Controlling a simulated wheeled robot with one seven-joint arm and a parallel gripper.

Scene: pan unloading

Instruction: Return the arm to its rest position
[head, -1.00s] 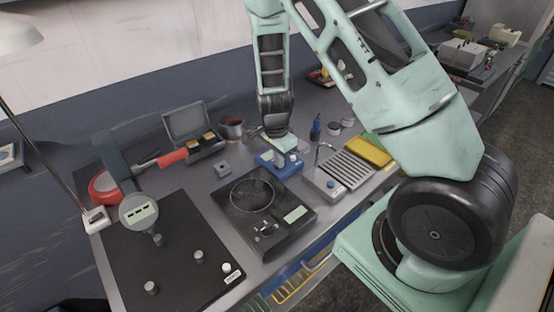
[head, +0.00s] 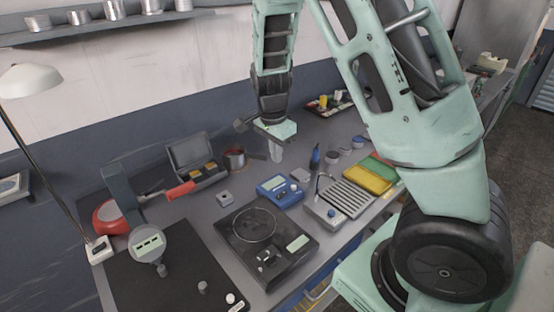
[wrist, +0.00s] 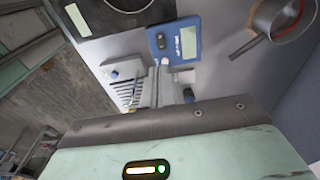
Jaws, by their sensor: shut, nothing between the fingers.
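My gripper (head: 276,152) hangs from the pale green arm, fingers down, above the back of the grey bench (head: 222,212). It is shut and empty. In the head view it shows just above the blue instrument (head: 280,189), apart from it. In the wrist view the closed fingers (wrist: 160,84) point toward the bench, with the blue instrument (wrist: 173,42) beyond them. A dark balance (head: 268,245) with a round ring on top stands in front of the blue instrument; nothing shows on the ring.
A metal pot (head: 236,160) and an open grey case (head: 195,160) stand at the back. A grey box with a ribbed plate (head: 348,197) and a yellow block (head: 367,179) are to the right. A lamp (head: 30,82) stands left. A shelf (head: 110,24) of cans is on the wall.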

